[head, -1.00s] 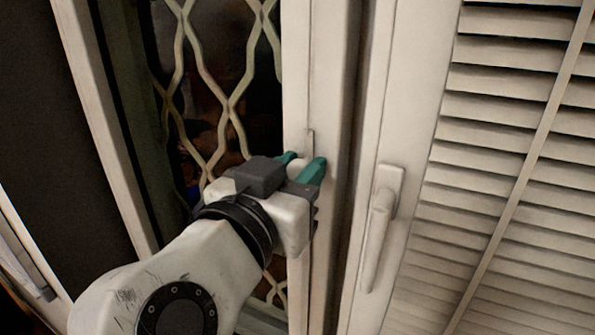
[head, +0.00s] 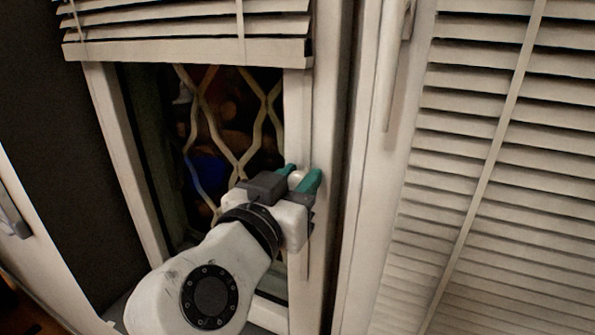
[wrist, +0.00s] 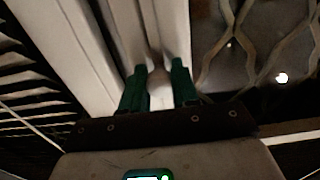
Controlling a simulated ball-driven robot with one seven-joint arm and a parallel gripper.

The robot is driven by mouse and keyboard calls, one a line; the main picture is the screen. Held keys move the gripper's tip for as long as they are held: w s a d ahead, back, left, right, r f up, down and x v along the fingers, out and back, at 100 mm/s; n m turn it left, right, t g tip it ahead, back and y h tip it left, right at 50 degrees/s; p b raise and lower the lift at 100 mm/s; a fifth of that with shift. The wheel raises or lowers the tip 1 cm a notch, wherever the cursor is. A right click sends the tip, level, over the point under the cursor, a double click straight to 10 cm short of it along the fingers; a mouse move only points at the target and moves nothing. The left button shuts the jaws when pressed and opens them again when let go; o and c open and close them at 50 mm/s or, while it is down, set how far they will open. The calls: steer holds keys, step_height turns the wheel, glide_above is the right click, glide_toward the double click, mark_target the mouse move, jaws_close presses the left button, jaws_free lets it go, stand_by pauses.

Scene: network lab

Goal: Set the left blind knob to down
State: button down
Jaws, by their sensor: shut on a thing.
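The left blind knob (head: 296,178) is a small pale piece on the white window frame, between the teal fingertips of my gripper (head: 303,177). My gripper is shut on it. In the wrist view the knob (wrist: 161,90) shows as a pale shape between the two green fingers (wrist: 160,85), partly hidden by them. The left blind (head: 190,50) hangs partly lowered, its bottom rail across the top of the left window. Below it the lattice grille (head: 240,135) is uncovered.
A second blind (head: 490,150) with slats lowered covers the right window. A white window handle (head: 394,75) stands on the frame between the windows, right of my gripper. A dark panel (head: 55,150) is at the far left.

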step_height(320, 180, down, 20)
steer(key=b, duration=1.3)
steer(key=shift+b, duration=0.35)
steer(key=shift+f, duration=0.1)
steer(key=c, duration=1.2)
jaws_free()
steer(key=o, duration=0.3)
steer(key=shift+s, duration=0.1)
steer(key=p, duration=0.1)
glide_toward(305, 266)
steer(key=v, duration=0.4)
steer(key=shift+s, duration=0.1)
